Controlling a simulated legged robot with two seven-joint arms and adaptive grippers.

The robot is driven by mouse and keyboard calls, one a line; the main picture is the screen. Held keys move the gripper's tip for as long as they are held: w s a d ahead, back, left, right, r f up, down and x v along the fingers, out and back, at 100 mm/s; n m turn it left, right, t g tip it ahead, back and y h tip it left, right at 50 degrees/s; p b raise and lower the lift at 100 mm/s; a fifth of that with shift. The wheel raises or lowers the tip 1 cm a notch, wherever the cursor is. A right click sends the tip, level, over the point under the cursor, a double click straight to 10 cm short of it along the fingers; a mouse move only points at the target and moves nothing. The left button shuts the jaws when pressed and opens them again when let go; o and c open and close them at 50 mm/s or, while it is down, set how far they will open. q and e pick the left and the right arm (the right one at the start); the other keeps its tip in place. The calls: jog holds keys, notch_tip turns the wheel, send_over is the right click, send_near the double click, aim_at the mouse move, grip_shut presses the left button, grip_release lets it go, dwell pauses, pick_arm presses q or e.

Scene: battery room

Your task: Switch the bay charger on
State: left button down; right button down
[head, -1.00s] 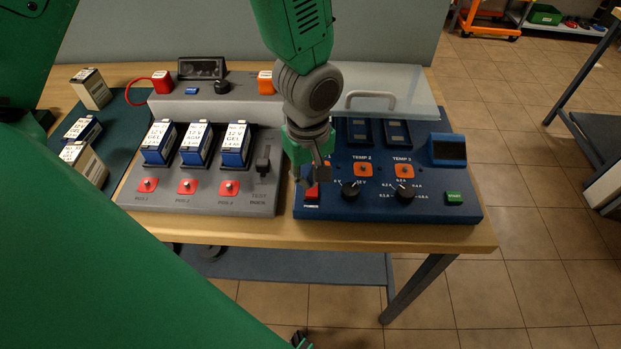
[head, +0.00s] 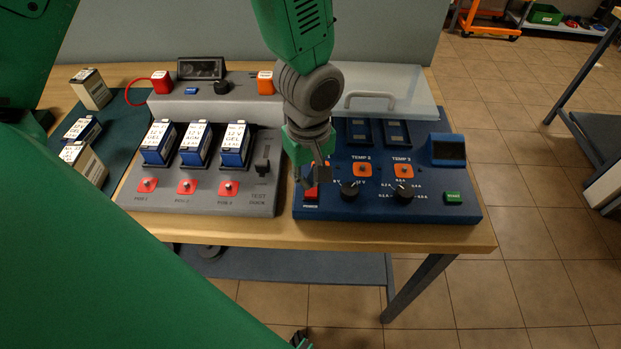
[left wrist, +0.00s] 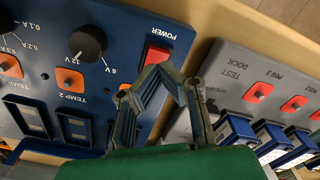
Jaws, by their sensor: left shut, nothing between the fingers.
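The bay charger is the blue console (head: 430,212) on the right of the bench. Its red POWER rocker switch (head: 311,195) is at the front left corner, partly behind my fingers. The switch (left wrist: 156,54) shows clearly in the left wrist view, just beyond the fingertips. I cannot tell its position or whether fingers touch it. My left gripper (head: 312,184) comes down from above over this corner. In the left wrist view the left gripper (left wrist: 172,74) is shut and empty, tips together.
The charger has black knobs (head: 350,190), a green START button (head: 453,198), a small dark screen (head: 447,150) and a clear lid with a handle (head: 370,98). The grey test dock (head: 255,200) with blue batteries stands close on the left. More batteries lie on a dark mat (head: 118,140).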

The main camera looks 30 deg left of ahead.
pick_arm(q)
jog(key=shift+d, duration=0.15)
jog(key=shift+d, duration=0.35)
pick_arm(e)
jog(key=shift+d+f, duration=0.15)
jog(key=shift+d, duration=0.25)
pick_arm(q)
jog(key=shift+a+f, duration=0.35)
pick_arm(e)
jog(key=shift+a+f, duration=0.1)
jog(key=shift+a, duration=0.2)
pick_arm(q)
jog(key=shift+d+f+b, duration=0.25)
jog(key=shift+f+b, duration=0.05)
jog(key=shift+b, duration=0.1)
pick_arm(e)
jog(key=shift+d+f, duration=0.2)
jog(key=shift+f, duration=0.05)
pick_arm(q)
jog(key=shift+a+f, duration=0.15)
jog(key=shift+f, duration=0.25)
pick_arm(e)
jog(key=shift+a+f, duration=0.1)
jog(key=shift+f, duration=0.05)
